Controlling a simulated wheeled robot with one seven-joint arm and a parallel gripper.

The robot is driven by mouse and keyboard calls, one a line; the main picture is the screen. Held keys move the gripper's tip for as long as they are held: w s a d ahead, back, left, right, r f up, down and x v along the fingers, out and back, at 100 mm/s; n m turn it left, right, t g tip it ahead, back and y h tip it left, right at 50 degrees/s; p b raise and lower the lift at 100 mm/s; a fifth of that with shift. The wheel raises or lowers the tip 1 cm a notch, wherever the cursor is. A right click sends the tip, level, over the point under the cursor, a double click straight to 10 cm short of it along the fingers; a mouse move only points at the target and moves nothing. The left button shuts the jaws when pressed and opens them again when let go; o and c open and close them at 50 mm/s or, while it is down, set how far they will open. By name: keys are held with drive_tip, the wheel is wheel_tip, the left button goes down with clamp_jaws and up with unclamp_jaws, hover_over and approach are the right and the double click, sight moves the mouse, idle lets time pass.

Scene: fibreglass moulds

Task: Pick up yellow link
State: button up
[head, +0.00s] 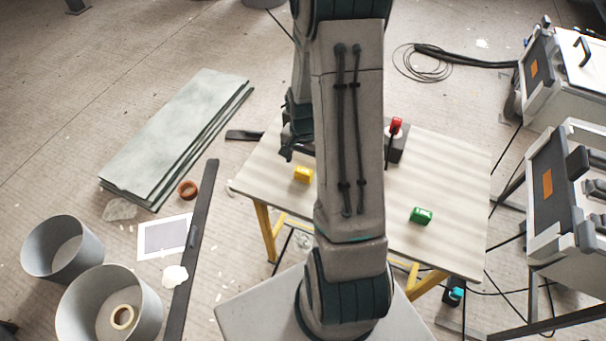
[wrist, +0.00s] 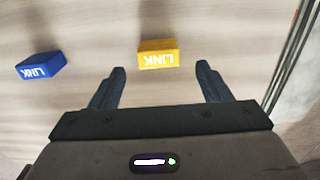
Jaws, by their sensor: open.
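The yellow link (wrist: 158,54) is a small block with white LINK lettering, lying on the table in the wrist view. It also shows in the head view (head: 303,174), near the left part of the tabletop. My gripper (wrist: 160,80) is open, with its two dark fingers apart. In the wrist view the yellow link appears just beyond the fingertips and between their lines, not visibly touched. In the head view my gripper (head: 287,152) shows partly at the left of the arm, close above the yellow link. Height above the table is hard to tell.
A blue link (wrist: 40,66) lies left of the yellow one in the wrist view. A green link (head: 421,216) and a red piece (head: 397,124) by a dark block are on the table (head: 455,185). My arm hides the table's middle. Grey buckets (head: 62,248) stand on the floor.

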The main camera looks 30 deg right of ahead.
sight(305, 169)
drive_tip(key=shift+d+f, duration=0.1)
drive_tip(key=shift+f, duration=2.3)
drive_tip(key=c, duration=1.1)
